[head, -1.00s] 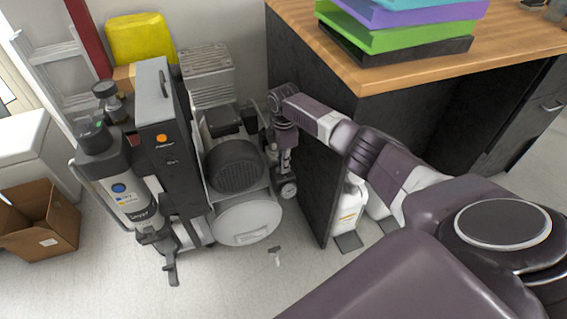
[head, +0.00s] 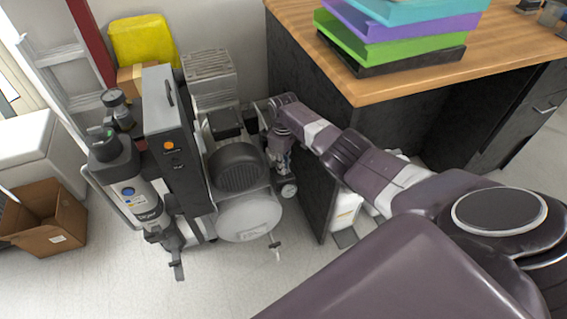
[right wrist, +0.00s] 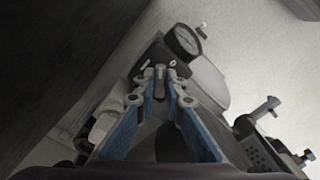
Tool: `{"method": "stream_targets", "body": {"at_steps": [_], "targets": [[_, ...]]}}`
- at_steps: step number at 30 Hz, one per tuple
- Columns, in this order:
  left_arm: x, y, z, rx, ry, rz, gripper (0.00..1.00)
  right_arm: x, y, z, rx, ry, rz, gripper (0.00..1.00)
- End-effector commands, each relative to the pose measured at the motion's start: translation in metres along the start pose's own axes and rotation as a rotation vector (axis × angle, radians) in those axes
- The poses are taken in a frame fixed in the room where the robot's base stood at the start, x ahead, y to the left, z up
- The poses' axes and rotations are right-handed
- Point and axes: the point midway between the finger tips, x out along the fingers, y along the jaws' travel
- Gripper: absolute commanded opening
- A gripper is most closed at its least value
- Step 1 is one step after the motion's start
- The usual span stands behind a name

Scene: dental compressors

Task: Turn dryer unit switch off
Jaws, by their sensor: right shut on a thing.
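The compressor set stands on the floor in the head view, with a tall dark unit (head: 170,150) bearing an orange round control (head: 168,146) on its front. My right gripper (head: 281,163) is low at the right side of the compressor, beside the desk's dark side panel. In the right wrist view my right gripper (right wrist: 161,74) is shut on a small grey part of a black box (right wrist: 152,62), next to a round gauge (right wrist: 183,40). The box and gauge are hard to make out in the head view. My left gripper is out of view.
The compressor's light grey tank (head: 249,216) and dark motor (head: 238,168) are left of my right gripper. The desk (head: 380,85) with stacked trays (head: 400,30) closes off the right. A cardboard box (head: 45,218) stands at the left; floor in front is bare.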

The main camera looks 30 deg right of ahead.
Motion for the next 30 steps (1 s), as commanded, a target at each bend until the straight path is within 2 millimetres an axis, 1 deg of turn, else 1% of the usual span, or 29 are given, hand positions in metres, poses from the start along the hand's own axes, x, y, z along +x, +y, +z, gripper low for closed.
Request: {"method": "stream_targets", "body": {"at_steps": [6,15,21,30], "targets": [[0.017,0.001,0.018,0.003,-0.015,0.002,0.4,-0.002,-0.001,0.0,0.205,-0.001,-0.002,0.0],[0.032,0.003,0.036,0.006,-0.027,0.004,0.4,-0.001,-0.002,0.0,0.46,-0.001,-0.001,0.0],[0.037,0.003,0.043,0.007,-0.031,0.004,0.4,-0.001,-0.003,-0.001,0.583,-0.001,-0.001,0.0],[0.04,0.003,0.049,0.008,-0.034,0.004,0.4,-0.001,-0.003,-0.001,0.678,0.0,0.0,0.0]]}}
